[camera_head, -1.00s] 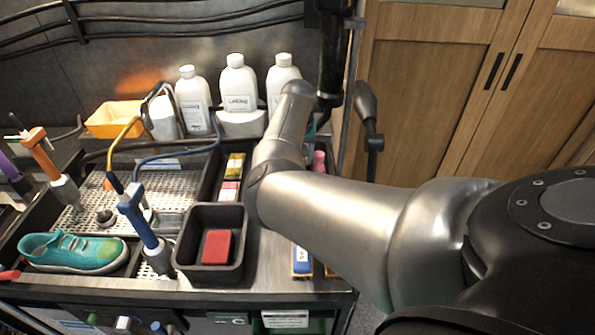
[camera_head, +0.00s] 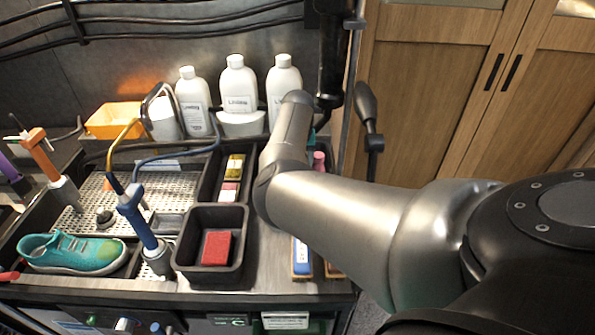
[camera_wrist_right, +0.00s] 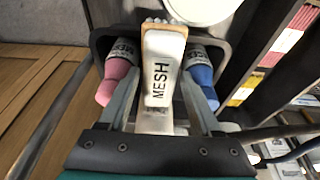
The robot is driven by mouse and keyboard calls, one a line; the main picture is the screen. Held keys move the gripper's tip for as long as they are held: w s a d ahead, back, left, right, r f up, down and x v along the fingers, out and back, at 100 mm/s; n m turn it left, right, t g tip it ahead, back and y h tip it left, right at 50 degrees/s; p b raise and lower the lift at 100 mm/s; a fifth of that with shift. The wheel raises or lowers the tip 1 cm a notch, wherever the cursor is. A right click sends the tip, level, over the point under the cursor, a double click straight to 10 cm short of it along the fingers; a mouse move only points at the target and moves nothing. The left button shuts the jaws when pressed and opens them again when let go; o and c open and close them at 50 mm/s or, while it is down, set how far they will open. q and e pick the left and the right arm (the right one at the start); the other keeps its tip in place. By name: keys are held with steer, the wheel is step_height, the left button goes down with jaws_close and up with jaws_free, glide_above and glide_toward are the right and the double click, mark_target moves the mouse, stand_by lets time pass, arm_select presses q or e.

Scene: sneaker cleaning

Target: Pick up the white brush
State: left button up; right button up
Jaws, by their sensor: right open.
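The white brush (camera_wrist_right: 163,75) has a handle printed "MESH" and stands in a dark holder (camera_wrist_right: 104,42) in the right wrist view. My right gripper (camera_wrist_right: 162,92) is open, with one finger on each side of the white handle. I cannot tell whether the fingers touch it. A pink brush (camera_wrist_right: 117,78) and a blue brush (camera_wrist_right: 199,77) stand close on either side, partly behind the fingers. In the head view my right arm covers the white brush and the gripper. My left gripper is not in view.
White bottles (camera_head: 239,90) stand along the back. A black bin (camera_head: 183,261) holds a red block (camera_head: 216,248). A teal sneaker (camera_head: 75,253) lies at the left. A pink item (camera_head: 319,161) shows just past my arm.

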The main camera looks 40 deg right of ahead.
steer(key=c, duration=1)
jaws_close()
